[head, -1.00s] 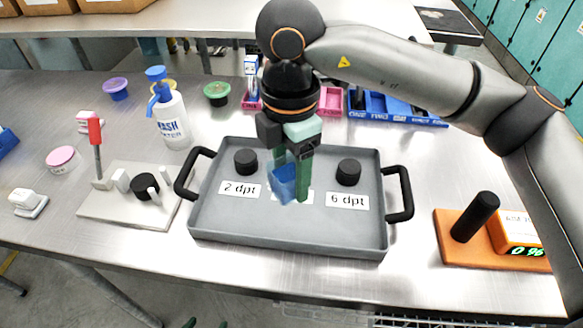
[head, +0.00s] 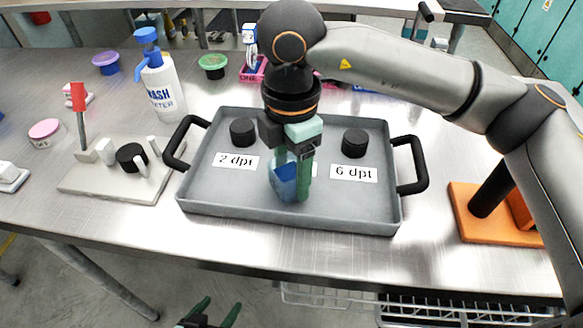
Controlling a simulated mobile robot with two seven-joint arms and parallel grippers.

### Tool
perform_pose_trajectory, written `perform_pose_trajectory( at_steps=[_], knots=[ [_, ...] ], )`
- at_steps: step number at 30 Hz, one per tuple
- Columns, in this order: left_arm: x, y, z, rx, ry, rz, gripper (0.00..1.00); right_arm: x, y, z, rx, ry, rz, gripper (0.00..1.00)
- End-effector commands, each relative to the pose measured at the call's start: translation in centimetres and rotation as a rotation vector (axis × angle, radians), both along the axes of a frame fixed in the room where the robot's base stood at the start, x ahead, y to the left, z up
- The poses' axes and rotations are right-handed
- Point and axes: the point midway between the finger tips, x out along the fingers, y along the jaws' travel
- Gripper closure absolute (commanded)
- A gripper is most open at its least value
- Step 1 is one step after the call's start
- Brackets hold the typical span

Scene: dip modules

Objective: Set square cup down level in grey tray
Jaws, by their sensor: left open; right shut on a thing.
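The grey tray (head: 240,201) with two black side handles lies on the steel bench. My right gripper (head: 292,188) points down over the middle of the tray and is shut on the blue square cup (head: 284,182). The cup is between the two labels and looks slightly tilted; its far side is partly hidden by the green fingers. Whether its base touches the tray floor I cannot tell. My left gripper (head: 212,318) is at the bottom edge, below the bench front, with its green fingers apart and empty.
In the tray stand a black round piece (head: 243,132) behind the "2 dpt" label and another (head: 355,143) behind "6 dpt". A wash bottle (head: 163,88), a white fixture (head: 110,186) and an orange base (head: 470,226) stand around the tray.

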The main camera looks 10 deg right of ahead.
Motion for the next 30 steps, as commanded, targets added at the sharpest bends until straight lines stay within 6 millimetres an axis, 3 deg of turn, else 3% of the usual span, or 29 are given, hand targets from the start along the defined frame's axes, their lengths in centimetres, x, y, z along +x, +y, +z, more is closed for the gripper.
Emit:
perform_pose_trajectory(
  at_steps=[25, 26, 30],
  knots=[
    [-0.1, 0.0, -1.2, -0.001, -0.002, 0.000, 0.21, 0.0, 0.0, -1.2, 0.000, 0.000, 0.000, 0.89],
    [-0.1, 0.0, -1.1, 0.000, 0.000, 0.000, 0.21, 0.0, 0.0, -1.1, 0.000, 0.000, 0.000, 0.34],
    [-0.3, 0.0, -1.2, 0.000, 0.004, 0.000, 0.21, 0.0, 0.0, -1.1, 0.000, 0.000, 0.000, 0.18]
  ],
)
